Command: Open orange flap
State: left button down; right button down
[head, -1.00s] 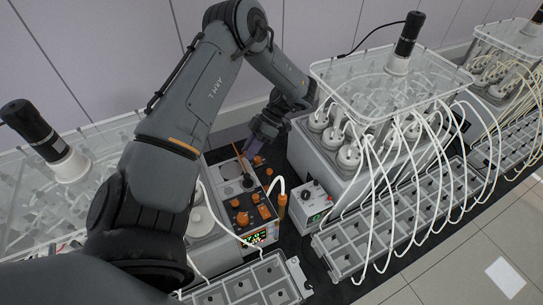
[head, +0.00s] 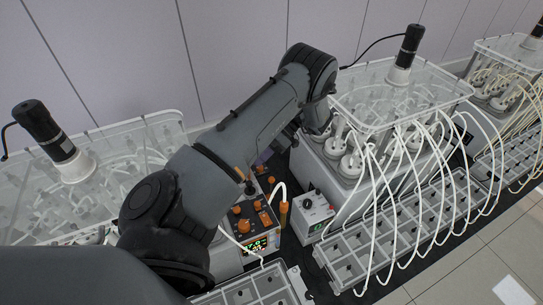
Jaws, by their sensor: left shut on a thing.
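The control unit (head: 259,225) stands in the middle, with orange knobs on its front and a lit display. My left arm reaches across from the left and covers much of the unit's top. The grip itself and how far the flap is tilted are hidden. My right gripper is out of view.
A small white box with a dial (head: 313,217) stands right of the unit. Further right is a reactor bath (head: 345,170) with bottles and white tubes, above grey compartment trays (head: 385,222). Another clear bath (head: 115,170) stands left. The wall is behind.

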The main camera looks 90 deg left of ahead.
pick_arm(q)
jog(key=c, duration=0.9)
grip_release()
jog(key=shift+c, duration=0.2)
jog(key=shift+r, duration=0.1)
jog(key=w+d+r+p, duration=0.5)
jog(key=w+d+r, duration=0.3)
jog(key=r, duration=0.2)
jog(key=shift+d+r, duration=0.25)
jog(key=shift+r, duration=0.15)
